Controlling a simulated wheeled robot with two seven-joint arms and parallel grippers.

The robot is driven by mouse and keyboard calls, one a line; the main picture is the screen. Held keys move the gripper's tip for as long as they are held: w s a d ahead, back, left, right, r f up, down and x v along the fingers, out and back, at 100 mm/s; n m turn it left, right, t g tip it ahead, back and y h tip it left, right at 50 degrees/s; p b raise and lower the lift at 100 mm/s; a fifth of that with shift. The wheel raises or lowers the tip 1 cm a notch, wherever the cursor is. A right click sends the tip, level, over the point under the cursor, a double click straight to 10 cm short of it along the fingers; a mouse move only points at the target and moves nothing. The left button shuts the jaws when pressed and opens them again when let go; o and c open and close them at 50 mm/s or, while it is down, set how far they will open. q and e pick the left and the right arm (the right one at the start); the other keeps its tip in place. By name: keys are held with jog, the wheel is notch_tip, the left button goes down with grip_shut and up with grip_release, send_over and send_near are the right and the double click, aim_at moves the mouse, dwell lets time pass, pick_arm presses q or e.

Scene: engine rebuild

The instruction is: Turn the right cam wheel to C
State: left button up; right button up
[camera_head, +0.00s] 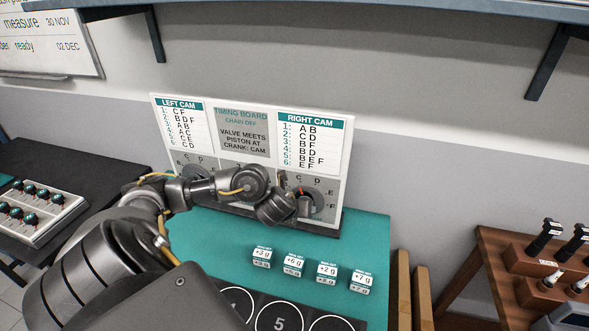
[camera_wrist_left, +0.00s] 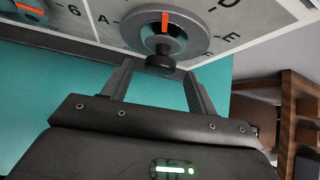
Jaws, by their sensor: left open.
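The right cam wheel (camera_head: 316,200) is a grey dial at the lower right of the white timing board (camera_head: 315,150). In the head view letters C, D, E and F show around it; my arm hides its left part. In the left wrist view the wheel (camera_wrist_left: 195,38) carries an orange mark (camera_wrist_left: 165,22) pointing up the picture, with A at left and D and E at right. A dark knob (camera_wrist_left: 160,64) sticks out from it. My left gripper (camera_wrist_left: 155,75) is open, its fingers apart on either side just below the knob. Contact cannot be told. My right gripper is out of view.
The teal mat (camera_head: 215,255) below the board holds several labelled white weight blocks (camera_head: 295,262) and a dark tray with round, numbered places (camera_head: 255,295). A tool rack (camera_head: 545,265) stands on a wooden table at right. The left cam wheel is partly hidden by my arm.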

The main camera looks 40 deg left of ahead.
pick_arm(q)
jog(key=p+v, duration=0.3)
jog(key=v, duration=0.3)
jog(key=shift+s+r, duration=0.2)
jog(key=shift+s, duration=0.1)
jog(key=shift+d, duration=0.1)
